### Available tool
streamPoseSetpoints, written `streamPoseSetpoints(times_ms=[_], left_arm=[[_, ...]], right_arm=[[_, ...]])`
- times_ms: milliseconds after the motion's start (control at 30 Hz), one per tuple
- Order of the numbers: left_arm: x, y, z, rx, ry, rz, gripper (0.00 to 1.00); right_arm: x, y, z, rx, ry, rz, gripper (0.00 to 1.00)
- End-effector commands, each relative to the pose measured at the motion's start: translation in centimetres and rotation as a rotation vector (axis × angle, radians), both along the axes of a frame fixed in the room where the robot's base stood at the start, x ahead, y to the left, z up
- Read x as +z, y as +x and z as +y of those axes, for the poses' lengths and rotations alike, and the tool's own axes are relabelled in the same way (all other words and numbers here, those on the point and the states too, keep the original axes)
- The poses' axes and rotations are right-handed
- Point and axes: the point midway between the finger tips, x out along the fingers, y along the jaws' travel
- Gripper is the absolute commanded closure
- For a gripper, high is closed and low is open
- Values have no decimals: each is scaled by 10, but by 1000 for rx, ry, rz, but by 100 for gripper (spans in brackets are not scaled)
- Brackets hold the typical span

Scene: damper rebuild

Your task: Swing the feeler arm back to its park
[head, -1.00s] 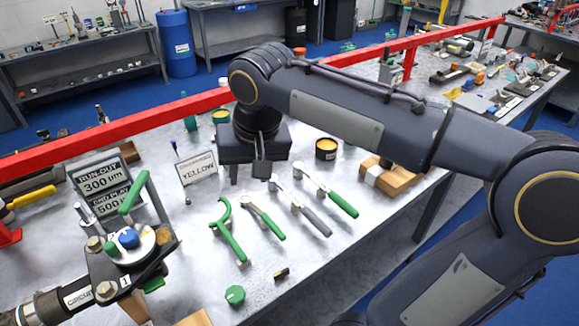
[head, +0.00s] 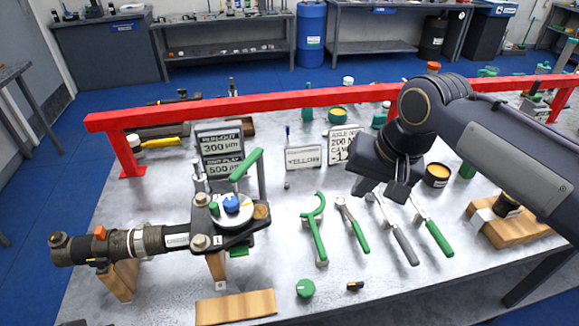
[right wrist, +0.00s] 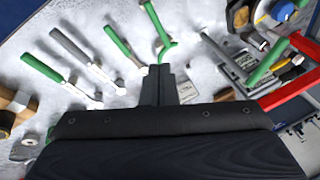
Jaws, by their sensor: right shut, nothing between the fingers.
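The long green lever (head: 247,163), which looks like the feeler arm, sits on the dark plate (head: 230,238) at the end of the damper (head: 130,244). It slants up to the right beside an upright grey post. A blue knob (head: 231,203) on a pale disc is just below it. The lever also shows at the upper right of the right wrist view (right wrist: 268,62). My right gripper (head: 397,191) is shut and empty, above the bench well to the right of the lever. Its closed fingers show in the right wrist view (right wrist: 158,72). My left gripper is out of view.
Green and grey hand tools (head: 400,238) lie below and beside my right gripper. Sign cards (head: 222,150) stand behind the damper. A red rail (head: 280,101) runs along the back. A wooden block (head: 236,307) lies at the front; bare bench lies between lever and tools.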

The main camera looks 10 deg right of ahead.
Motion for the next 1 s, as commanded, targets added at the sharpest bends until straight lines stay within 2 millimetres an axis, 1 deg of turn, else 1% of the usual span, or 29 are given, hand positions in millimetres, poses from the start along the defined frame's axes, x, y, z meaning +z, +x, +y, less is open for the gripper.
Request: streamPoseSetpoints(times_ms=[100,200,333,433,533,967,1000], left_arm=[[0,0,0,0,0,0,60],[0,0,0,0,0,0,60],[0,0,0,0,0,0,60],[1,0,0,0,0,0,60],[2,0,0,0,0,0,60],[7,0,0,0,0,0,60],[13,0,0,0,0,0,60]], right_arm=[[3,27,35,-37,222,-32,100],[12,50,58,-94,400,-69,100],[22,71,72,-155,540,-101,100],[22,77,76,-171,573,-108,100],[14,82,83,-171,573,-106,100],[-46,122,134,-169,570,-102,100],[-41,127,140,-167,570,-105,100]])
